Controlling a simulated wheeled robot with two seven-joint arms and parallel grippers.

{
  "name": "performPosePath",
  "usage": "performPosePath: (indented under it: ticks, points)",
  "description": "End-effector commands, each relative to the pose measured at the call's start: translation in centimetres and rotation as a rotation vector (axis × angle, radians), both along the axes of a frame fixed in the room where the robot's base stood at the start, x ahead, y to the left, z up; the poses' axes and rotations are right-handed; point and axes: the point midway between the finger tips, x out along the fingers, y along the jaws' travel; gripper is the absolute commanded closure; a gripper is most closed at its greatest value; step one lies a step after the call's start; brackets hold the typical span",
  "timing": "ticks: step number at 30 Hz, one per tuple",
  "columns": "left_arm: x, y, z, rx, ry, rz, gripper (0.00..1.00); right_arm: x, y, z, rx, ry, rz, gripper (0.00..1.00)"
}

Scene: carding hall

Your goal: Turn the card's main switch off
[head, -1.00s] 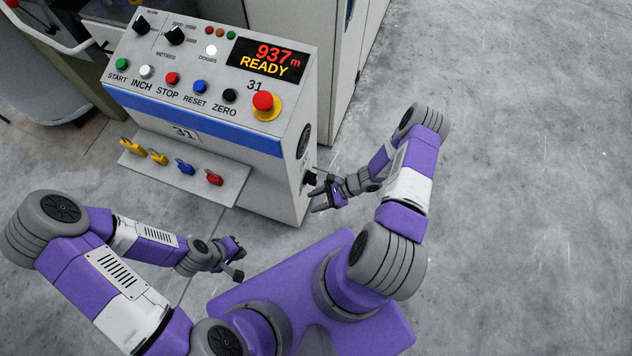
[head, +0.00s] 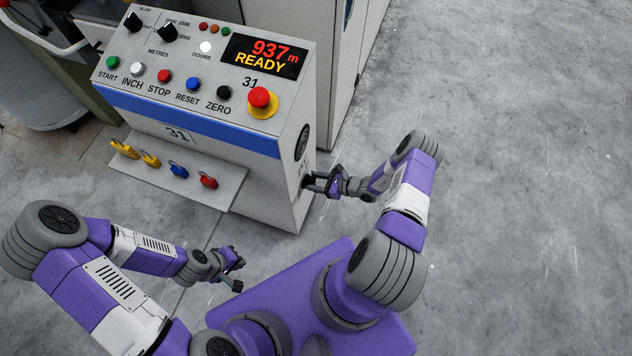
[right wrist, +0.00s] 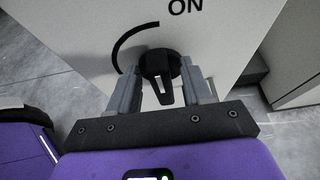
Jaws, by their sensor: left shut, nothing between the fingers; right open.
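The main switch is a black rotary knob (right wrist: 160,72) on the side panel of the machine's control cabinet (head: 262,190). In the right wrist view its handle points down toward me, with "ON" and a black arc printed above it. My right gripper (right wrist: 162,88) is open, with one finger on each side of the knob. In the head view my right gripper (head: 320,184) is at the cabinet's right side and mostly hides the switch. My left gripper (head: 236,270) is shut and empty, low in front of the cabinet.
The cabinet top carries a red emergency button (head: 261,98), coloured push buttons and a display (head: 262,56) reading 937 m READY. A shelf (head: 215,192) on its front holds yellow, blue and red padlocks. The floor to the right is clear.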

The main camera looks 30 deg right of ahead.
Motion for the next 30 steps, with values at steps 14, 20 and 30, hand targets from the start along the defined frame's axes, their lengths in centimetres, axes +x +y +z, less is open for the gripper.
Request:
performPosePath:
  ticks: [14, 20, 30]
  points:
    - [0.0, 0.0, 0.0, 0.0, 0.0, 0.0, 1.0, 0.0, 0.0, 0.0, 0.0, 0.0, 0.0, 0.92]
    - [0.0, 0.0, 0.1, 0.0, 0.0, 0.0, 1.0, 0.0, 0.0, 0.1, -0.003, -0.003, 0.001, 1.0]
    - [0.0, 0.0, 1.7, 0.0, 0.0, 0.0, 1.0, -0.3, 0.3, 0.3, -0.093, -0.079, -0.002, 1.0]
